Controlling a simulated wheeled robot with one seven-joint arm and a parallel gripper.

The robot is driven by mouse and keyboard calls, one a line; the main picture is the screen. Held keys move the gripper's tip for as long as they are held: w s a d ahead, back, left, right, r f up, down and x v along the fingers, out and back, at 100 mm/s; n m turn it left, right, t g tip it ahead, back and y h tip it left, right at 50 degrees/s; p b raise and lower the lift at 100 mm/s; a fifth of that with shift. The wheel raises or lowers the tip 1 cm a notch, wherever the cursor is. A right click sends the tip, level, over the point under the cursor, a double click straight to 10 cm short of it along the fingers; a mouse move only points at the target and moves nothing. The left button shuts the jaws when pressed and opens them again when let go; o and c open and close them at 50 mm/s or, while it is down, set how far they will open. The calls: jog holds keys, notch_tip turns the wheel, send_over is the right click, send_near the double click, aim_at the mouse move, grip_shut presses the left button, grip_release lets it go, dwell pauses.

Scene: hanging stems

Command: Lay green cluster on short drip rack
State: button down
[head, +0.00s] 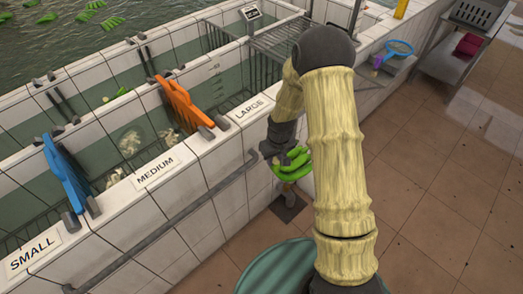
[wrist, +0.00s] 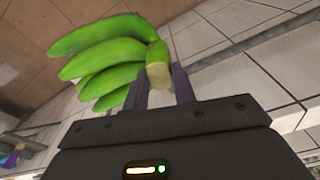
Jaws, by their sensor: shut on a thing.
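The green cluster (head: 293,164) is a bunch of green bananas. It hangs at my gripper (head: 279,155), in front of the tiled wall, below and right of the LARGE sign. In the wrist view the cluster (wrist: 105,60) spreads to the left, and its pale cut stem sits between the fingers of my gripper (wrist: 160,88), which are shut on it. A grey wire rack (head: 285,40) lies across the tank wall at the back, partly behind my arm. I cannot tell whether it is the short drip rack.
Tiled tanks with signs SMALL (head: 33,252), MEDIUM (head: 156,168) and LARGE (head: 250,107) fill the left. A blue divider (head: 66,175) and an orange divider (head: 182,103) stand there. A rail (head: 185,213) runs along the wall. A blue net (head: 399,47) lies right.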

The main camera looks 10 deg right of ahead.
aim_at(300, 168)
jog(key=d+f+m+b, duration=0.1)
jog(key=f, duration=0.1)
jog(key=d+f+m+b, duration=0.1)
jog(key=d+m, duration=0.1)
jog(key=shift+w+d+f, duration=0.25)
jog(key=shift+w+f, duration=0.15)
jog(key=shift+d+m, duration=0.3)
jog(key=shift+m, duration=0.2)
jog(key=shift+w, duration=0.1)
